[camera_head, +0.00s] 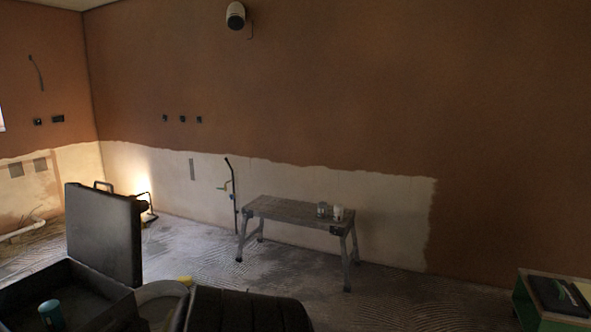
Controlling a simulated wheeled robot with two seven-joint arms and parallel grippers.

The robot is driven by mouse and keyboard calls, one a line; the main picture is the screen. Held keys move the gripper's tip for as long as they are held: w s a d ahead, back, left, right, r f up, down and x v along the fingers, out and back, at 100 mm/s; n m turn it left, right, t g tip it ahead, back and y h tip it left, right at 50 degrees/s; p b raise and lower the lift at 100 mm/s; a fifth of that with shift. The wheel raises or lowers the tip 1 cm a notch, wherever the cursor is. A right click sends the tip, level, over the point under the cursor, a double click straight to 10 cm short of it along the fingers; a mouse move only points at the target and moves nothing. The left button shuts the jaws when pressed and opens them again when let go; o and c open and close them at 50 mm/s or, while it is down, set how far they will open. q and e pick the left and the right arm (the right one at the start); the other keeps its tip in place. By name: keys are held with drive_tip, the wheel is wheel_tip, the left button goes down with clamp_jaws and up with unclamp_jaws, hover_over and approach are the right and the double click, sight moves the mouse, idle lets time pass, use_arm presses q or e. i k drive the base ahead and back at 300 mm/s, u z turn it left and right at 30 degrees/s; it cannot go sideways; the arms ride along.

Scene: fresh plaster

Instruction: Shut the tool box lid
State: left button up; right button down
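The tool box (60,268) is black and stands at the bottom left, partly cut off by the picture's lower edge. Its lid (104,236) is open and stands about upright, with a handle (103,185) showing at its top. A teal cylindrical object (51,314) is inside the box. Neither of my grippers is in view.
A round grey rim (160,291) with a yellow item and a dark ribbed object (245,312) are right of the box. A work platform (290,210) bearing two small cups stands by the wall. A green crate (522,300) is at right. Floor between is clear.

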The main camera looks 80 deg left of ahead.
sight(103, 228)
drive_tip(key=u, duration=4.25)
drive_tip(key=i, duration=1.65)
